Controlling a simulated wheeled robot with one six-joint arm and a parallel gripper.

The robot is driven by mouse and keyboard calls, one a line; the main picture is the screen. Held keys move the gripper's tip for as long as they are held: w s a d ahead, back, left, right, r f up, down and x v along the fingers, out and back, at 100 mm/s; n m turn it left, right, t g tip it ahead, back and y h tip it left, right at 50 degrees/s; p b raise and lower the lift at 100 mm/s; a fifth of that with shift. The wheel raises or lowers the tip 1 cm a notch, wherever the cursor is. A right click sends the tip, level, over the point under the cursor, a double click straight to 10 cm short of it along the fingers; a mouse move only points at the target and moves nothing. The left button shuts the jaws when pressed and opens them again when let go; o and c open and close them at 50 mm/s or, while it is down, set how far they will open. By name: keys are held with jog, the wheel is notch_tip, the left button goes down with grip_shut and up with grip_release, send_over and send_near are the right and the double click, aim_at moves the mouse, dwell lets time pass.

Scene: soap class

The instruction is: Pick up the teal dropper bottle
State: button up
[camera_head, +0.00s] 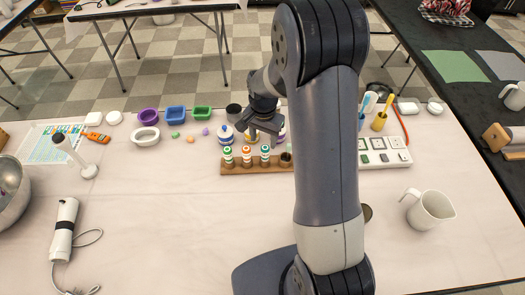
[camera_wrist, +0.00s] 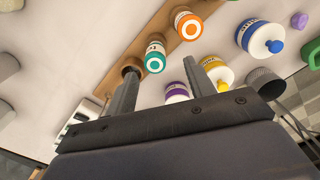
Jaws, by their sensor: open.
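The teal dropper bottle (camera_head: 265,156) stands upright in the wooden rack (camera_head: 256,169), with an orange-marked bottle (camera_head: 246,156) to its left and an empty hole (camera_head: 286,158) to its right. In the wrist view the teal bottle (camera_wrist: 154,57) shows its white cap and teal ring between the two fingertips in the picture. My gripper (camera_head: 263,138) is open and empty, just behind and above the rack; its fingers also show in the wrist view (camera_wrist: 161,70). The fingers appear apart from the bottle; the exact height gap is hard to tell.
A green-marked bottle (camera_head: 228,156) stands at the rack's left end. Behind the rack are a blue-topped jar (camera_head: 225,135), a yellow-topped jar (camera_wrist: 216,72) and a purple-topped jar (camera_wrist: 176,92). A power strip (camera_head: 385,155) lies to the right.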

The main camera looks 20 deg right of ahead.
aim_at(265, 147)
jog(key=shift+s+d+f+p, duration=0.15)
jog(key=shift+f+p, duration=0.15)
jog(key=shift+f, duration=1.05)
jog(key=shift+s+d+f+p, duration=0.1)
jog(key=shift+f+p, duration=0.15)
jog(key=shift+f, duration=1.05)
jog(key=c, duration=0.6)
